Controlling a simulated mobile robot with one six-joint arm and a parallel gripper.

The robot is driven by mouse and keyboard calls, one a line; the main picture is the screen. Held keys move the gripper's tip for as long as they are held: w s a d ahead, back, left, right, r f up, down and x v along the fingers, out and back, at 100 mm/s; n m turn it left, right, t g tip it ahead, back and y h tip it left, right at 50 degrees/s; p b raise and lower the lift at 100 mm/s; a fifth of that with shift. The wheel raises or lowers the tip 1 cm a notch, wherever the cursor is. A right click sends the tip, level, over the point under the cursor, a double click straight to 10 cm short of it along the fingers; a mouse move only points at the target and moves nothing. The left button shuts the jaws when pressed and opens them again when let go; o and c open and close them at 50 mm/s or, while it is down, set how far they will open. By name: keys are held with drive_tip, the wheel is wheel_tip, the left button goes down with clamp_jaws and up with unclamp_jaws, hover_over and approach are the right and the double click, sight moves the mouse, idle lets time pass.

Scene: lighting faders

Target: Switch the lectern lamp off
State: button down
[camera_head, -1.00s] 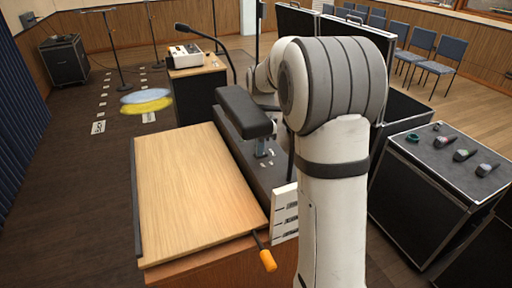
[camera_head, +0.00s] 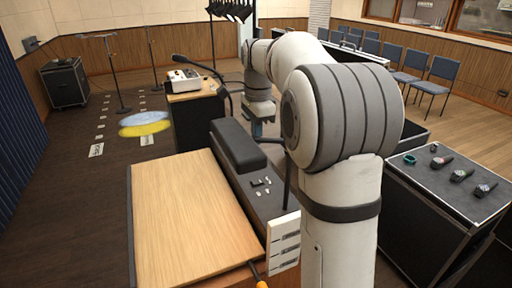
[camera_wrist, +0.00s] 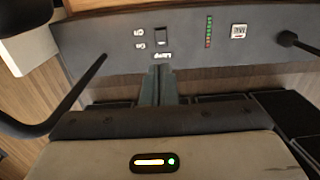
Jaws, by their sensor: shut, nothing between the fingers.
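The lectern (camera_head: 180,215) has a sloped wooden top and a dark control panel (camera_head: 275,203) along its right side. In the wrist view a small black rocker switch (camera_wrist: 161,35) sits on the panel (camera_wrist: 100,40), above an upside-down label that seems to read "LAMP". I cannot tell which way it is tipped. A long dark bar (camera_head: 237,146), perhaps the lamp head, stands over the panel; I see no glow from it. My gripper (camera_wrist: 160,72) is shut and empty, its fingertips just below the label in that view. In the head view my gripper (camera_head: 257,128) is beyond the bar, apart from the panel.
A column of small coloured lights (camera_wrist: 209,32) and a white square button (camera_wrist: 238,30) are right of the switch. A black gooseneck (camera_wrist: 70,95) curves at the left. A dark case (camera_head: 455,190) with several small devices stands at the right. An orange-handled tool (camera_head: 262,284) is near the lectern's front.

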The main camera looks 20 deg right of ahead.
sight(254, 182)
drive_tip(key=shift+r, duration=0.15)
drive_tip(key=shift+w+d+y+b, duration=0.25)
drive_tip(key=shift+d+y+b, duration=0.4)
drive_tip(key=shift+b, duration=0.3)
drive_tip(key=f, duration=0.4)
drive_tip(key=a+f+p, duration=0.1)
drive_tip(key=f, duration=0.4)
drive_tip(key=f+p, duration=0.1)
drive_tip(key=f, duration=0.4)
drive_tip(key=shift+s+a, duration=0.1)
drive_tip(key=shift+a, duration=0.15)
drive_tip(key=shift+r, duration=0.1)
